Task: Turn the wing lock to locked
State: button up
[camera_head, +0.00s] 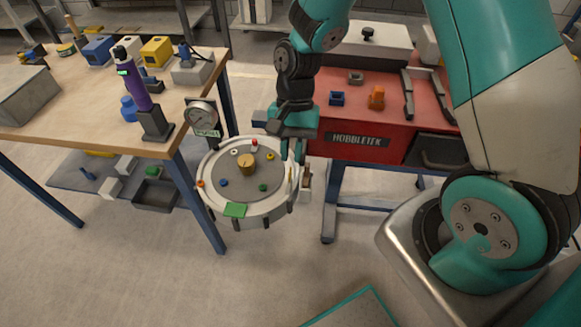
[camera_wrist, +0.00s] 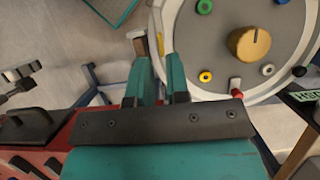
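The round tilting sandbed (camera_head: 212,177) has a grey face, a pale rim and a wooden centre knob (camera_head: 247,164). It also shows in the wrist view (camera_wrist: 222,60). My gripper (camera_head: 296,158) points down at the sandbed's right edge. In the wrist view my teal fingers (camera_wrist: 160,62) are a narrow gap apart beside the rim. A small brown block (camera_wrist: 138,46) and a pale piece with a yellow stripe (camera_wrist: 158,42) lie at the fingertips. This may be the wing lock, but the fingers hide much of it. I cannot tell whether they touch it.
A dial gauge (camera_head: 203,118) stands behind the sandbed's left side. A wooden workbench (camera_head: 60,125) with tools is at left. A red cabinet (camera_head: 340,112) with small blocks stands behind my gripper. The floor in front of the sandbed is clear.

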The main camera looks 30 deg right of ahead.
aim_at(290, 171)
jog(key=shift+x, duration=2.1)
grip_shut()
